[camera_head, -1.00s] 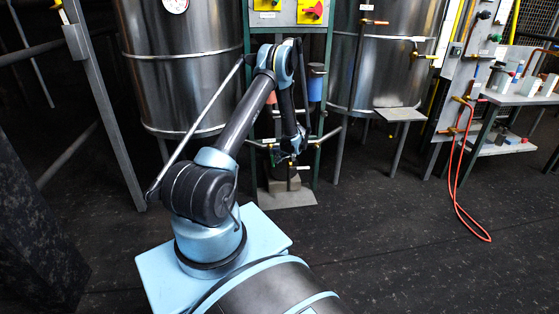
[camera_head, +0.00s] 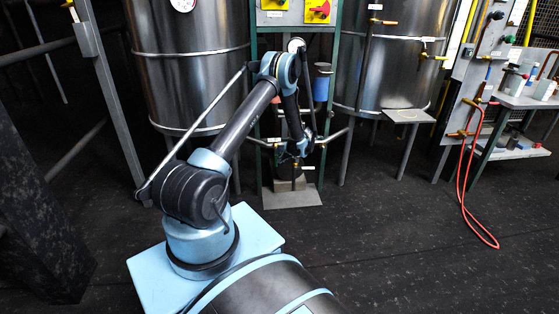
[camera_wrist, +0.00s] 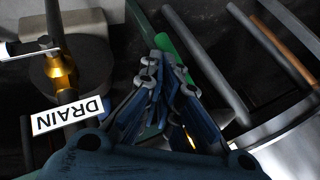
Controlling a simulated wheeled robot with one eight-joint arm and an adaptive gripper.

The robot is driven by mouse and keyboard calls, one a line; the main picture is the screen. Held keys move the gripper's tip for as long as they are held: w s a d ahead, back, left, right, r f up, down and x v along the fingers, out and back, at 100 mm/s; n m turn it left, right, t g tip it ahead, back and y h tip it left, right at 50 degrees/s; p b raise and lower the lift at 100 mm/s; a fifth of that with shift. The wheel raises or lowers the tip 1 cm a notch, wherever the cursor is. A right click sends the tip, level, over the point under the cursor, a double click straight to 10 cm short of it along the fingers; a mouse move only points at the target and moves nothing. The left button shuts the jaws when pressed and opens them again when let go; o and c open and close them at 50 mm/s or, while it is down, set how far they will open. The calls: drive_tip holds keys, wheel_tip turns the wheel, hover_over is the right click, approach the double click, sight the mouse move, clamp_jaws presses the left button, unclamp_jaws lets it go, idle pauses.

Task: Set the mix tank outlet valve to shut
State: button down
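My gripper (camera_head: 297,150) hangs low in front of the green frame between the two steel tanks, at the pipework. In the wrist view its fingers (camera_wrist: 162,52) converge at the tips and look shut, with nothing seen held. A brass fitting (camera_wrist: 60,72) with a pale lever and a DRAIN label (camera_wrist: 67,115) lies left of the fingers, apart from them. A brass valve with a yellow handle (camera_head: 432,57) is on the right tank (camera_head: 400,75). No readable label shows which valve is the mix tank outlet, so I cannot tell its setting.
The left tank (camera_head: 190,85) has a gauge. A panel with red knobs on yellow plates (camera_head: 318,10) is above my arm. A red hose (camera_head: 466,200) trails on the floor at right. The front right floor is clear.

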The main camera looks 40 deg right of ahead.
drive_tip(key=shift+w+a, duration=0.2)
drive_tip(key=shift+a, duration=0.05)
drive_tip(key=s+d+r, duration=0.5)
drive_tip(key=s+r, duration=0.2)
drive_tip(key=s, duration=0.2)
drive_tip(key=shift+s+r, duration=0.15)
drive_tip(key=shift+r, duration=0.15)
